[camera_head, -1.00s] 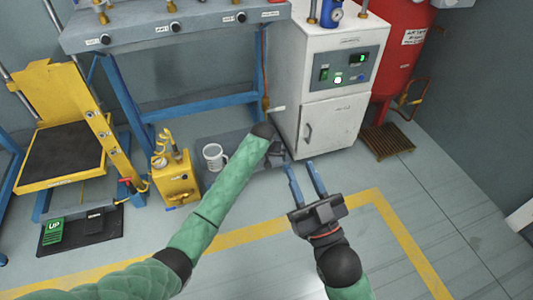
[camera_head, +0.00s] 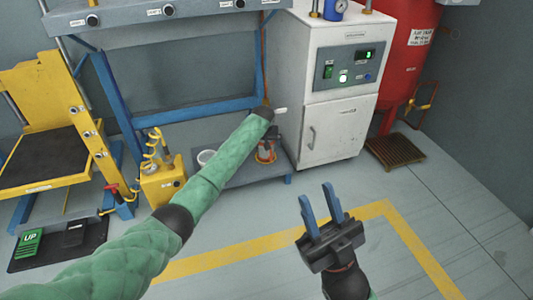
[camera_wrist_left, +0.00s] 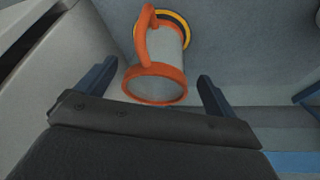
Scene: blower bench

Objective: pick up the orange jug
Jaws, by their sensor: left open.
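The orange jug (camera_head: 265,154) shows in the head view just below my left gripper (camera_head: 272,132), on a low grey platform and partly hidden by the gripper. In the left wrist view the jug (camera_wrist_left: 159,82) has an orange rim and handle and a pale grey body. It appears between the two spread fingers of my left gripper (camera_wrist_left: 157,72), which is open. I see no finger touching it; its depth between them is unclear. My right gripper (camera_head: 317,195) is open and empty above the floor.
A yellow pump unit (camera_head: 162,186) stands left. A white cabinet (camera_head: 333,130) stands close on the right, with a red tank (camera_head: 405,55) beyond. Floor in front is clear.

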